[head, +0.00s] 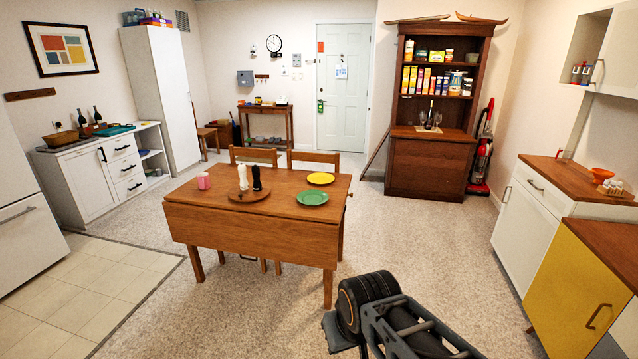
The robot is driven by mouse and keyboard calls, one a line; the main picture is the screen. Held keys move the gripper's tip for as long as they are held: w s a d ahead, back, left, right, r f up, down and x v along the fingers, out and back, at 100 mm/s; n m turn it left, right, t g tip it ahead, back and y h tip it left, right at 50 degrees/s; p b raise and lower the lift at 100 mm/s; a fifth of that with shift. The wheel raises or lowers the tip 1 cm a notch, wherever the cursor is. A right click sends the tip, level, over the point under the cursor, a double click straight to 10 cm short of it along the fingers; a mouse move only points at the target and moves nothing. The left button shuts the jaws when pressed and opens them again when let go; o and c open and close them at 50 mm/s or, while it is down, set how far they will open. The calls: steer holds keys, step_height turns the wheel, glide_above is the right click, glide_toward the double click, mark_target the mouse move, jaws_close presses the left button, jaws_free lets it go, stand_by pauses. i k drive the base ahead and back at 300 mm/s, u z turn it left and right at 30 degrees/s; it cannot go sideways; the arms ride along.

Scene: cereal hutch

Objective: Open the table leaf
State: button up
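The wooden drop-leaf table (215,192) stands in the middle of the head view. Its near leaf (250,238) hangs straight down along the front side, covering the upper part of the legs. On the top are a pink cup (204,181), a round wooden tray (232,196) with a white and a black mill, a yellow plate (320,178) and a green plate (312,197). Part of my arm shows at the bottom, right of the table and apart from it. I cannot make out my gripper's fingers.
Two wooden chairs (315,157) stand behind the table. Carpet (440,260) is clear to the table's right, up to white and yellow cabinets (580,290). A dark wooden hutch (430,165) stands at the back, with a red vacuum cleaner (481,160) beside it. Tiled floor (110,280) lies front left.

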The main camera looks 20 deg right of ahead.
mark_target(290, 241)
steer(key=u, duration=0.35)
steer(key=i, duration=0.75)
steer(key=u, duration=0.55)
steer(key=i, duration=2)
steer(key=z, duration=0.45)
